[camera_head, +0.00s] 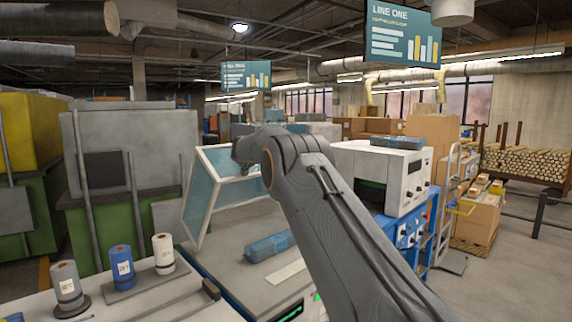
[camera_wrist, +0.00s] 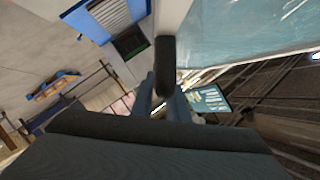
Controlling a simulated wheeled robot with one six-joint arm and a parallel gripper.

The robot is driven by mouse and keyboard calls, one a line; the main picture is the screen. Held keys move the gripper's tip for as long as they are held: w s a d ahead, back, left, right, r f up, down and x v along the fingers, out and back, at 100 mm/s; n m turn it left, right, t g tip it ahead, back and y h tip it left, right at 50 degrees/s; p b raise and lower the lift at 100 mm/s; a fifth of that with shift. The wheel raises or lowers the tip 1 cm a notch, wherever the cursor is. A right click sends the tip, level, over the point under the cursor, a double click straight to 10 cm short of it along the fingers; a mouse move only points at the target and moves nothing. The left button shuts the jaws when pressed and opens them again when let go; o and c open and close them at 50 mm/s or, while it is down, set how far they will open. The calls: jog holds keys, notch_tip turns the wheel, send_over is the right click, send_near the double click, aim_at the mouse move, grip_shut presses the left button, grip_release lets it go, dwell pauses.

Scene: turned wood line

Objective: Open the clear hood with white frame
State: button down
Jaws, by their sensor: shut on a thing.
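The clear hood with white frame (camera_head: 208,190) stands tilted up over a grey-topped machine in the head view, with a gap between its lower edge and the machine top. Its clear panel and white frame also fill the upper right of the wrist view (camera_wrist: 245,28). A dark handle (camera_wrist: 165,66) sticks out from the frame. My gripper (camera_wrist: 166,92) is shut on this handle, with one finger on each side. In the head view my arm reaches across to the hood's right side and hides the fingers and part of the frame.
A blue block (camera_head: 270,246) lies on the machine top (camera_head: 222,262) below the hood. A white machine (camera_head: 385,172) stands to the right. Several spools, including a blue one (camera_head: 122,266), stand at the front left.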

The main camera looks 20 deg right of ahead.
jog(key=c, duration=1.7)
grip_release()
jog(key=shift+d, duration=0.1)
jog(key=shift+s+a+r, duration=0.15)
jog(key=shift+s+a, duration=0.1)
jog(key=shift+a, duration=0.3)
jog(key=shift+b+v, duration=1.4)
jog(key=shift+v, duration=2)
